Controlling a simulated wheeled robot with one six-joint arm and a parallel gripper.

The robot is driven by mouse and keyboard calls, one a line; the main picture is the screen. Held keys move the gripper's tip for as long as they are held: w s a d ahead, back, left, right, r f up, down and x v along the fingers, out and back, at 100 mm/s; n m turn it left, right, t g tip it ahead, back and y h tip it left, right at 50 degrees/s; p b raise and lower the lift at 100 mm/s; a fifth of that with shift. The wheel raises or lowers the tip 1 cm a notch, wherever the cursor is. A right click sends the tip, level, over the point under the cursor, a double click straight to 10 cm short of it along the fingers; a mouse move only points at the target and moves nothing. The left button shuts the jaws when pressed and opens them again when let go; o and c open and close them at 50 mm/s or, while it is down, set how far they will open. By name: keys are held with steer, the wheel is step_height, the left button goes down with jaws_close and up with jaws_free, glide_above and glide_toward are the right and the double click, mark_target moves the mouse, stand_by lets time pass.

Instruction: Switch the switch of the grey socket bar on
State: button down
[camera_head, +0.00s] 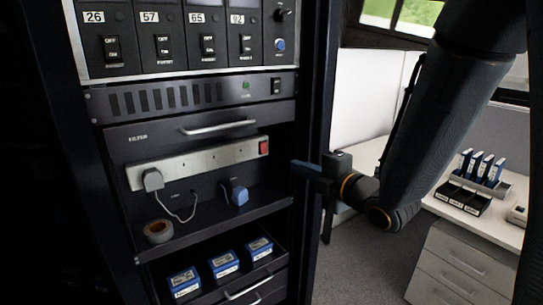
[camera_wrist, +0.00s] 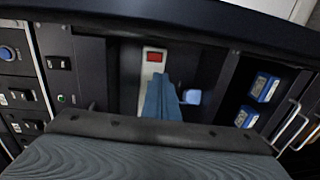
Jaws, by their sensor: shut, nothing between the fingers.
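The grey socket bar (camera_head: 200,163) is fixed on the dark panel of the rack, below the FILTER drawer handle. Its red switch (camera_head: 263,147) sits at the bar's right end. In the wrist view the red switch (camera_wrist: 154,57) is at the end of the bar (camera_wrist: 147,78), just beyond my fingers. My gripper (camera_head: 293,164) is to the right of the bar, its blue fingers pointing left toward it. The fingers (camera_wrist: 162,78) are shut and empty, and look apart from the switch. They hide part of the bar in the wrist view. I cannot tell the switch's position.
A grey plug (camera_head: 152,179) is in the bar's left end, its cord hanging down. A blue plug (camera_head: 239,195) and a tape roll (camera_head: 158,231) are on the shelf below. Blue boxes (camera_head: 223,263) sit lower. The rack's right post (camera_head: 318,120) stands close to my gripper.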

mark_target(265, 153)
steer(key=p+x, duration=0.4)
steer(key=x, duration=1)
steer(key=shift+s+p, duration=0.1)
steer(key=shift+p, duration=0.25)
